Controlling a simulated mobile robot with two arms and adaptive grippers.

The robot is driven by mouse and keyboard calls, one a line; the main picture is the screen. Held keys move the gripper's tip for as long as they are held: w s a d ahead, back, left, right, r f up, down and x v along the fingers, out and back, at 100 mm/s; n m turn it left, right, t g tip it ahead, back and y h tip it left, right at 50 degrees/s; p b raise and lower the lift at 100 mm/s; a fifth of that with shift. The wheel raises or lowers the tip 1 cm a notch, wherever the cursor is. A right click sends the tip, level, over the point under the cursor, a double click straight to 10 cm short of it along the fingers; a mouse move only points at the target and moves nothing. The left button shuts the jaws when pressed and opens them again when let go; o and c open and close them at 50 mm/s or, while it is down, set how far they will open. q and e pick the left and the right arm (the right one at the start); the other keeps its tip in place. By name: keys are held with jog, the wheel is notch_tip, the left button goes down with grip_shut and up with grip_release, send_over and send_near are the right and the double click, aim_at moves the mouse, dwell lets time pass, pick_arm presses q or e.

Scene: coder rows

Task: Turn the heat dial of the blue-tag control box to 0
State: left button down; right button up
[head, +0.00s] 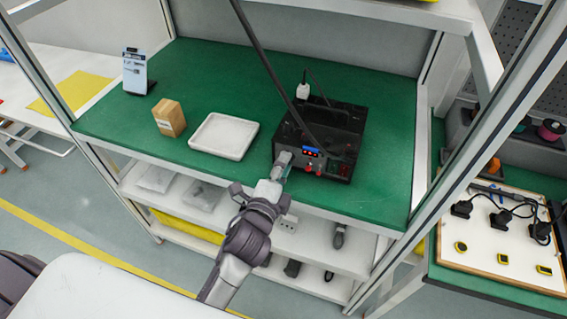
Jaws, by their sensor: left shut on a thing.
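The black control box (322,135) stands on the green mat at the right part of the bench. Its front face carries a small blue patch (311,151), which I take to be the blue tag or a display, with red and green parts below it. My left gripper (283,162) reaches up to the left end of this front face and is shut on a small part there, which I take to be the heat dial. The fingers hide the dial, so its setting cannot be read. My right gripper is not in view.
A white tray (223,136), a cardboard box (169,118) and a white-and-blue card stand (135,72) lie left of the control box. A dark bar or cable crosses above the box. A frame post (423,190) stands to the right. Green mat (200,75) is clear behind the tray.

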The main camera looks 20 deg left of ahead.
pick_arm(q)
jog(key=n+p, duration=0.2)
jog(key=n, duration=0.4)
jog(key=n+p, duration=0.1)
jog(key=n, duration=0.3)
jog(key=shift+h, duration=0.3)
jog(key=shift+f+n+p, duration=0.1)
jog(key=shift+n+p, duration=0.45)
jog(key=shift+n, duration=0.85)
jog(key=c, duration=0.9)
grip_release()
jog(key=shift+s, duration=0.1)
jog(key=s, duration=0.8)
jog(key=s+a, duration=0.1)
jog(key=s, duration=0.3)
